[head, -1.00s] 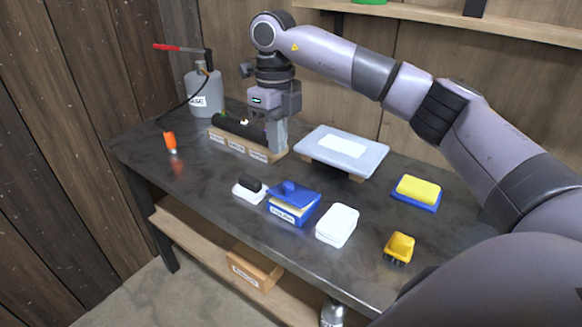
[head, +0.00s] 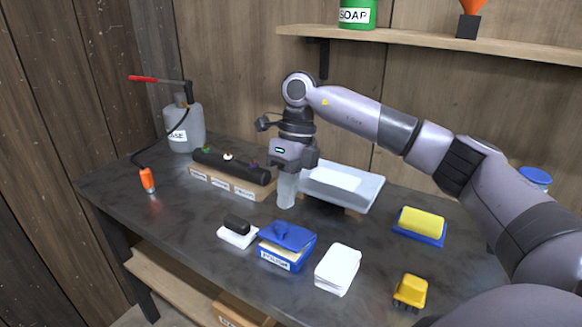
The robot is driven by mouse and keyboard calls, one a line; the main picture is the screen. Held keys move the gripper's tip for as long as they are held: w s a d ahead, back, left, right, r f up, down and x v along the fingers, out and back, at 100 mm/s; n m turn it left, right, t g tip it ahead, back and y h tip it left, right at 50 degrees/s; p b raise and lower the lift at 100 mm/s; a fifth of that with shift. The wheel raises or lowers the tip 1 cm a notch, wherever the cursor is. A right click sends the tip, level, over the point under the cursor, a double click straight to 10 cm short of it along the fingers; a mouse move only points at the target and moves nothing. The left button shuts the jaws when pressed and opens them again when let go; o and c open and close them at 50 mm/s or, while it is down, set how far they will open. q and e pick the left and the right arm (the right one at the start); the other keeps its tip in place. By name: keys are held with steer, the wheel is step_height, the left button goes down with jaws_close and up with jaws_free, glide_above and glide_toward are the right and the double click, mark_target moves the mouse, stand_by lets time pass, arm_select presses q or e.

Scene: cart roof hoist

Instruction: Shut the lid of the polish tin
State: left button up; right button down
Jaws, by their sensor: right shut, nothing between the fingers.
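The polish tin (head: 284,262) is a blue box with a white label, at the front middle of the table in the head view. Its blue lid (head: 293,236) has a knob and sits tilted up, with a pale yellowish band showing between lid and box. My right gripper (head: 286,203) is shut and empty, pointing down behind the tin and apart from it. My left gripper is not in view.
A black brush on a white block (head: 238,231) lies left of the tin, and a white stack (head: 338,270) lies right. A wooden rack with a black bar (head: 232,187) and a grey raised slab (head: 345,186) stand behind. Yellow items (head: 411,290) are at right.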

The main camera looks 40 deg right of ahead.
mark_target(277, 238)
steer(key=shift+x, duration=1.9)
steer(key=shift+f, duration=0.1)
steer(key=shift+s+a+f, duration=0.1)
steer(key=shift+a+f, duration=0.1)
steer(key=shift+a, duration=0.1)
steer(key=shift+s+a+f, duration=0.35)
steer(key=shift+a+f, duration=0.5)
